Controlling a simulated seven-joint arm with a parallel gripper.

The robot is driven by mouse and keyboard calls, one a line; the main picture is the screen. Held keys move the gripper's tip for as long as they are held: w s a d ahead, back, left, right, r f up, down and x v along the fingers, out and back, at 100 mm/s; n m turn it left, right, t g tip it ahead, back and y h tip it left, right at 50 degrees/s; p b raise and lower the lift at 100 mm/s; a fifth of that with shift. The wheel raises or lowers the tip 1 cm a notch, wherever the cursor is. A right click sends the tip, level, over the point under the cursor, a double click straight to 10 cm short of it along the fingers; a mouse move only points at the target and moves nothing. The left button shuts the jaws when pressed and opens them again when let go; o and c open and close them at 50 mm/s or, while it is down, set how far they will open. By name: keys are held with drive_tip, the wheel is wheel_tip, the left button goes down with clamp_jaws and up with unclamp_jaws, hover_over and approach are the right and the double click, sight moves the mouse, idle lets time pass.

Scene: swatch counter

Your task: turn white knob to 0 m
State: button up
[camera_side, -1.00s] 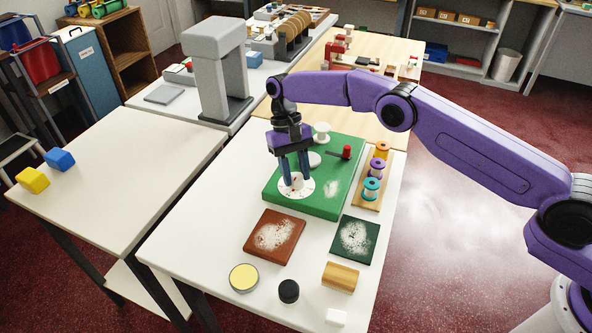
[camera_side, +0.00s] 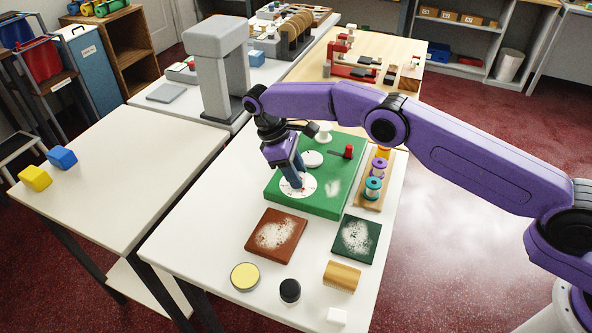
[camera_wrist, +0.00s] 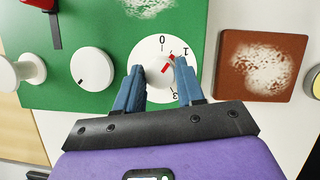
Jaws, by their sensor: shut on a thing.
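The white knob (camera_wrist: 156,75) has red marks and sits at the middle of a white numbered dial (camera_wrist: 150,48) on a green board (camera_wrist: 110,22). In the side view the dial (camera_side: 308,188) is at the board's near left. My gripper (camera_wrist: 160,84) is shut on the knob, one blue finger on each side. It also shows in the side view (camera_side: 297,184), coming down at a tilt. In the wrist view, 0 is at the dial's top, 1 at upper right and 3 at lower right. A red mark lies near the 1. The fingers hide part of the dial.
A smaller white dial (camera_side: 312,158), a white round-topped post (camera_side: 323,132) and a red-handled lever (camera_side: 348,151) are on the same board. Spools stand on a wooden strip (camera_side: 368,203) to the right. Brown (camera_side: 270,250) and dark green (camera_side: 345,250) squares lie in front.

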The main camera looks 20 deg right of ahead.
drive_tip(key=n+t, duration=0.1)
drive_tip(key=n, duration=0.2)
drive_tip(key=n+t, duration=0.1)
drive_tip(key=n, duration=0.2)
drive_tip(key=shift+s+a+r+n+t+h, duration=0.1)
drive_tip(key=shift+n+t+h, duration=0.2)
idle(0.4)
drive_tip(key=o, duration=1)
drive_tip(key=v, duration=1.2)
drive_tip(key=shift+s, duration=0.1)
